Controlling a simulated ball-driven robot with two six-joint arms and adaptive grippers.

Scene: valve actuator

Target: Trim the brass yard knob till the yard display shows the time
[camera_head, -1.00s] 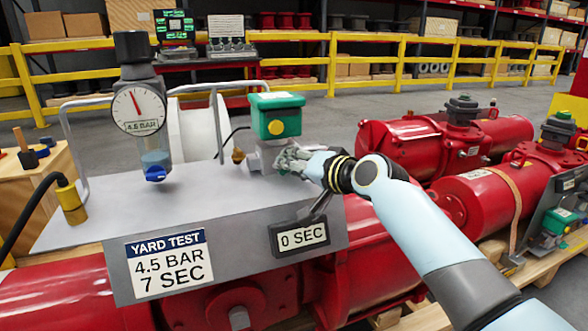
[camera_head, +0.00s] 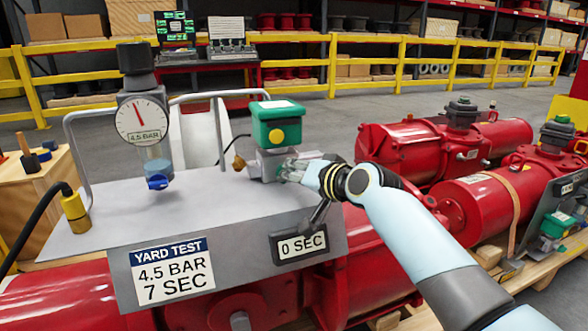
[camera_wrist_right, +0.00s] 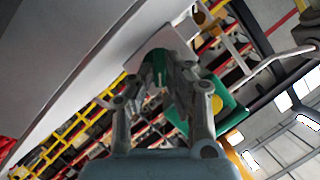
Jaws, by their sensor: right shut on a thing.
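The yard display (camera_head: 299,245) on the front of the grey bench (camera_head: 235,215) reads "0 SEC". The yard test card (camera_head: 172,272) reads 4.5 BAR, 7 SEC. A small brass piece (camera_head: 239,162) sits at the left of the grey valve block (camera_head: 270,167), under a green box (camera_head: 277,122). I cannot tell whether it is the yard knob. My right gripper (camera_head: 291,169) is at the block's right side. In the right wrist view its fingers (camera_wrist_right: 165,72) are shut on a small green knob (camera_wrist_right: 157,66). My left gripper is out of view.
The gauge (camera_head: 141,120) with its blue-knobbed regulator (camera_head: 158,181) stands at the left, reading 4.5 BAR. A tube rail (camera_head: 80,150) rises beside it. Red actuators (camera_head: 440,150) lie at the right. A yellow fence (camera_head: 400,70) runs behind.

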